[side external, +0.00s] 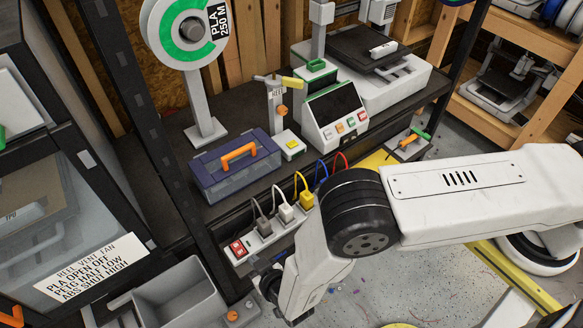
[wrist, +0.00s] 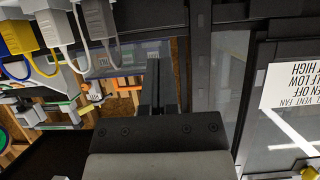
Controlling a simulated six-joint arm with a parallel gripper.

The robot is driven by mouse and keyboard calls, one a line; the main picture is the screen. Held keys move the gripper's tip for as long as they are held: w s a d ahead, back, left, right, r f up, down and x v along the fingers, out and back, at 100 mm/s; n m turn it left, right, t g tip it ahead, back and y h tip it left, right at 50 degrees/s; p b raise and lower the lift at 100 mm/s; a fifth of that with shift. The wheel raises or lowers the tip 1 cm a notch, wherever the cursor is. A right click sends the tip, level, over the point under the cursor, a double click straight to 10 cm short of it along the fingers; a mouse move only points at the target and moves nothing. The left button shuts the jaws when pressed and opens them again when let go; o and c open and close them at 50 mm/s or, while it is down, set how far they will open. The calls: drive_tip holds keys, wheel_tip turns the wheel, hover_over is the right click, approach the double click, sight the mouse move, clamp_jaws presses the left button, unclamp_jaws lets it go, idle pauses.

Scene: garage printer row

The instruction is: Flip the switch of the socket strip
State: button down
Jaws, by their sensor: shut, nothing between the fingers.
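The socket strip (side external: 262,243) is a pale bar along the front of the workbench shelf. Its red switch (side external: 238,248) is at the strip's left end; I cannot tell its position. Grey, white, yellow, blue and red cables are plugged along it. My gripper (side external: 268,284) is below and slightly right of the switch in the side view, small and partly hidden by my arm. In the wrist view my gripper's dark fingers (wrist: 157,82) are together and empty. Yellow, white and grey plugs show at upper left there; the switch is not visible in that view.
A purple toolbox (side external: 235,168) with an orange handle sits behind the strip. A grey open bin (side external: 178,298) stands below left, beside an enclosure with a vent-fan label (side external: 95,267). Hanging cables (wrist: 70,45) are close to the left of the fingers.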

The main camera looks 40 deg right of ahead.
drive_tip(key=shift+f+v, duration=0.2)
drive_tip(key=shift+v, duration=1.05)
drive_tip(key=w+d+r+g+y, duration=0.1)
drive_tip(key=w+d+r+g, duration=0.1)
drive_tip(key=w+d+r, duration=0.3)
drive_tip(key=w+d+r+g, duration=0.1)
drive_tip(key=d+r+g, duration=0.15)
drive_tip(key=r, duration=0.45)
drive_tip(key=w+d+r+g+y, duration=0.1)
drive_tip(key=w+d+r, duration=0.2)
drive_tip(key=d+r, duration=0.3)
drive_tip(key=s+d+r+g, duration=0.1)
drive_tip(key=s+d+r, duration=0.2)
drive_tip(key=d, duration=0.3)
drive_tip(key=s+d+r+g+h, duration=0.1)
drive_tip(key=s+d+r+g, duration=0.1)
drive_tip(key=s+d+r, duration=0.2)
drive_tip(key=s+d+r+g+h, duration=0.1)
drive_tip(key=s+d+r, duration=0.2)
drive_tip(key=s+d, duration=0.3)
drive_tip(key=d, duration=0.3)
drive_tip(key=shift+s+d+r, duration=0.2)
drive_tip(key=shift+s+r, duration=0.1)
